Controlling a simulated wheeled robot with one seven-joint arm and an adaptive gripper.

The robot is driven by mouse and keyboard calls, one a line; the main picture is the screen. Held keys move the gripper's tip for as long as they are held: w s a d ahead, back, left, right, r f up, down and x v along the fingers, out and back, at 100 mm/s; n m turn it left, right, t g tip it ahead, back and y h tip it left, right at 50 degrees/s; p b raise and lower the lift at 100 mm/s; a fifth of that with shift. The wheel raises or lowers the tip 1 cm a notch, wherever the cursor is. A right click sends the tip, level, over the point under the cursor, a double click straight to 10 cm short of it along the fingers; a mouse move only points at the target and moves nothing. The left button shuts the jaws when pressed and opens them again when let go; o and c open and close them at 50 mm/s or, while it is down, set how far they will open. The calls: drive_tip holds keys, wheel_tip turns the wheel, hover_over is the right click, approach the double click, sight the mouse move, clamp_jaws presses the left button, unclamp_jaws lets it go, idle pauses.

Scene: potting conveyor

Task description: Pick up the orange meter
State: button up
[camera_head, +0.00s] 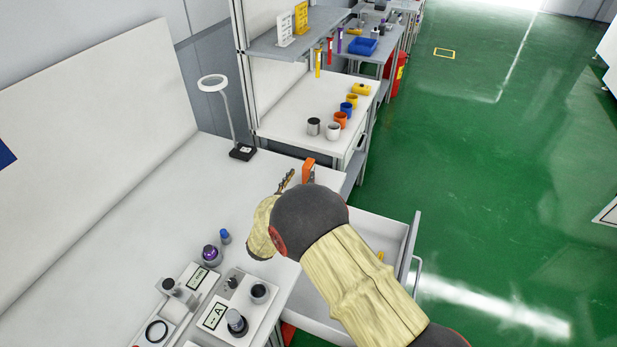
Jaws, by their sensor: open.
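An orange object that looks like the meter (308,169) stands on the white workbench near its far right edge. My arm partly hides its lower part. My gripper (288,179) is just left of the meter in the picture. Its dark fingers show beyond my pale-sleeved arm, and the jaws are open. I see nothing held in them. I cannot tell whether a finger touches the meter.
A magnifier lamp (230,115) stands at the back of the white bench (130,215). An open drawer (388,232) juts out at right. Instruments (215,310) fill the near bench. Several mugs (340,119) stand on the farther bench. The bench middle is clear.

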sight(305, 171)
drive_tip(key=shift+w+d+f, duration=0.1)
drive_tip(key=shift+w+f, duration=0.15)
drive_tip(key=shift+f, duration=0.15)
drive_tip(key=shift+b+x, duration=0.8)
drive_tip(key=shift+x, duration=2.75)
drive_tip(key=shift+s, duration=0.1)
drive_tip(key=shift+c, duration=1.2)
clamp_jaws()
drive_tip(key=shift+r, duration=0.1)
